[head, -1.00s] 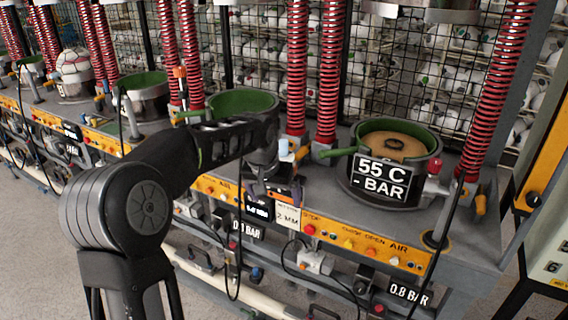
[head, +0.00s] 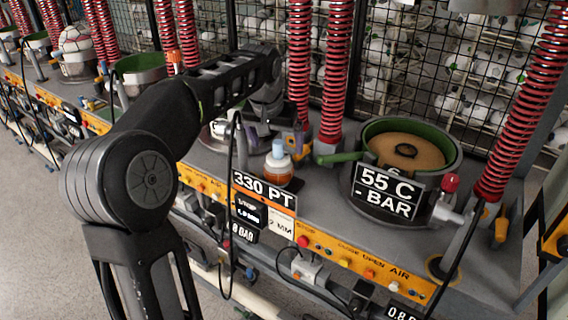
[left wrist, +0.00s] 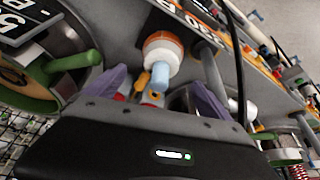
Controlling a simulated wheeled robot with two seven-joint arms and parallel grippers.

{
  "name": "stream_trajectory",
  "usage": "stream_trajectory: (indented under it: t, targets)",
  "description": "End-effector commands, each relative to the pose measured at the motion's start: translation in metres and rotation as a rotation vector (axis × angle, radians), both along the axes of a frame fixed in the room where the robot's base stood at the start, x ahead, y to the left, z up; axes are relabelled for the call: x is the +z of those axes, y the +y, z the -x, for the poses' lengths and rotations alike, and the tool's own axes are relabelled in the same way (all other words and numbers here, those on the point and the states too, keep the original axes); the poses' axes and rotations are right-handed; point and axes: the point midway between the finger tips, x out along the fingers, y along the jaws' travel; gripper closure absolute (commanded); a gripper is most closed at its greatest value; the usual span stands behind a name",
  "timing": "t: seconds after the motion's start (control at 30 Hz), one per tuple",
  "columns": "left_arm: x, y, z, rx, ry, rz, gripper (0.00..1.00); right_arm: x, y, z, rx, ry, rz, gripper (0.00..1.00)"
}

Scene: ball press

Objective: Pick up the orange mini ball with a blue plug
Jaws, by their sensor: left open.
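The mini ball (head: 277,172) sits on the grey bench in the head view, orange below and white on top. Its pale blue plug (head: 278,149) stands up from the top. In the left wrist view the ball (left wrist: 162,48) and plug (left wrist: 160,78) lie just ahead of the jaws. My left gripper (head: 275,137) is open and empty, close to the plug. Its two purple fingers show in the left wrist view (left wrist: 160,94), one on each side of the plug's line. Contact cannot be told. My right gripper is not in view.
A press pot (head: 449,165) with a green rim and a "55 C" sign stands to the right; its green handle (head: 338,158) reaches toward the ball. Red springs (head: 333,75) rise behind. A "330 PT" sign (head: 265,189) is in front. Black hoses hang at the bench front.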

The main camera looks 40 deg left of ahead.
Motion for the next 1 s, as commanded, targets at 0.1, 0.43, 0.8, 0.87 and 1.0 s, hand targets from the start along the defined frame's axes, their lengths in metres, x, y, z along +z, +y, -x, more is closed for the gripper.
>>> stream_trajectory:
  t: [0.1,0.43,0.8,0.87,1.0]
  targets:
    - [0.000,0.000,0.000,0.000,0.000,0.000,0.07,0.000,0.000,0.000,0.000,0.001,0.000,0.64]
    - [-0.022,0.003,-0.008,0.000,0.002,0.001,0.07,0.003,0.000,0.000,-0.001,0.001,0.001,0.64]
    - [-0.027,0.003,-0.010,0.000,0.001,0.000,0.07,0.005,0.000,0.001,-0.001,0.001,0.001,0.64]
    - [-0.031,0.004,-0.011,0.000,0.003,0.001,0.07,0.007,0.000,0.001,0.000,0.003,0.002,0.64]
    - [-0.049,0.006,-0.017,0.000,0.005,0.002,0.07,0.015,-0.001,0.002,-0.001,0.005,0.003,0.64]
